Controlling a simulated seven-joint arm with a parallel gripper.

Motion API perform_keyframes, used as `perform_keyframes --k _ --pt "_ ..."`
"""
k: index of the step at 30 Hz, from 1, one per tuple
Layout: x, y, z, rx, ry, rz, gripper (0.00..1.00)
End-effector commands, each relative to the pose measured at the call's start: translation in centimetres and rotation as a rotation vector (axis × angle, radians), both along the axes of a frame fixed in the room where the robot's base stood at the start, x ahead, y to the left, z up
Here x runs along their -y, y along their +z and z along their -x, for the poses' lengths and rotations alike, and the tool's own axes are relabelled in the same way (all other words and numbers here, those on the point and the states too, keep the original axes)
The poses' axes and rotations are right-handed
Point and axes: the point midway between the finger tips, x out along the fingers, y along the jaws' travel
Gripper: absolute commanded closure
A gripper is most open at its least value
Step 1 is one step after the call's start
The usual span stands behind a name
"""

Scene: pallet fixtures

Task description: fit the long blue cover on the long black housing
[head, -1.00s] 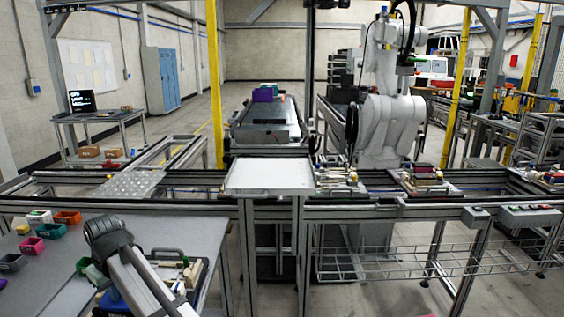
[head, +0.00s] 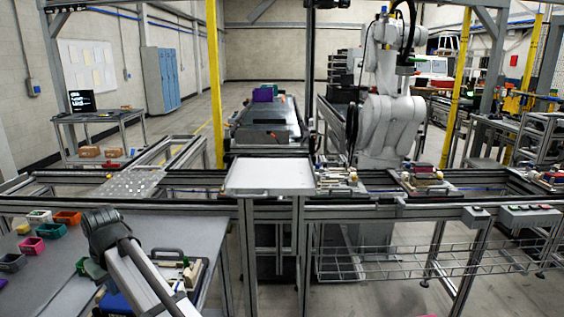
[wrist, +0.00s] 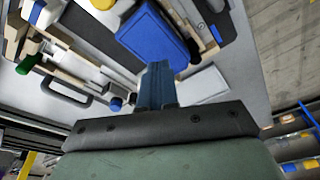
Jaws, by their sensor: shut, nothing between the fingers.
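My gripper (wrist: 156,86) is shut and empty, pointing at a pallet in the wrist view. A blue rectangular piece with a dark side (wrist: 155,40), seemingly the long blue cover, lies just beyond the fingertips, with a gap I cannot judge. The dark edge along its left may be the long black housing; I cannot tell whether the cover is seated on it. In the head view my arm hides part of the pallet (head: 183,262), and my fingertips do not show there.
The pallet has a black handle (wrist: 65,90), a green-ended part (wrist: 30,62), a pale square (wrist: 203,86) and a smaller blue piece (wrist: 215,32) in a holder. Small coloured bins (head: 67,218) stand on the grey table at left. A white tray (head: 270,174) stands at the centre.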

Motion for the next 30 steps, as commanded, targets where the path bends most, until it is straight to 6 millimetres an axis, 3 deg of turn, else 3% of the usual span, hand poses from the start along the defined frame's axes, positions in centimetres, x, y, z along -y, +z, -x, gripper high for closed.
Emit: perform_keyframes --k 21,30 --pt "0.0 4.7 0.0 0.001 0.0 -0.001 1.0" --pt "0.0 4.9 0.0 0.0 0.0 0.0 1.0"
